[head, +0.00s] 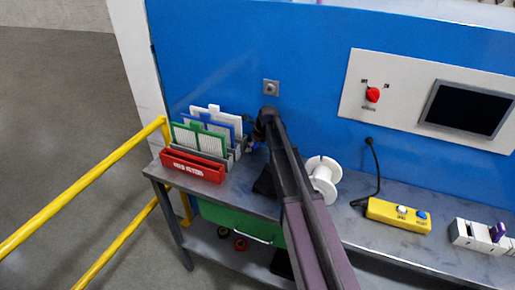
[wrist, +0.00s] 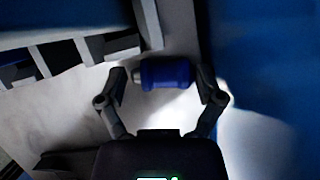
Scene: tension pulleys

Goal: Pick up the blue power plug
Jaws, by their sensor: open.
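The blue power plug (wrist: 165,74) shows in the wrist view, lying sideways with a grey tip at its left end. My gripper (wrist: 164,84) is open, with one finger at the left of the plug and the other at its right. The plug lies between the fingertips; I cannot tell whether either finger touches it. In the head view my gripper (head: 259,127) is by the right end of the filter rack, and my arm hides most of what lies there. I cannot make out the plug in the head view.
A socket (head: 271,87) is on the blue wall above. A white spool (head: 323,178) and a yellow control box (head: 398,215) stand to the right. Yellow rails (head: 85,187) run at the left.

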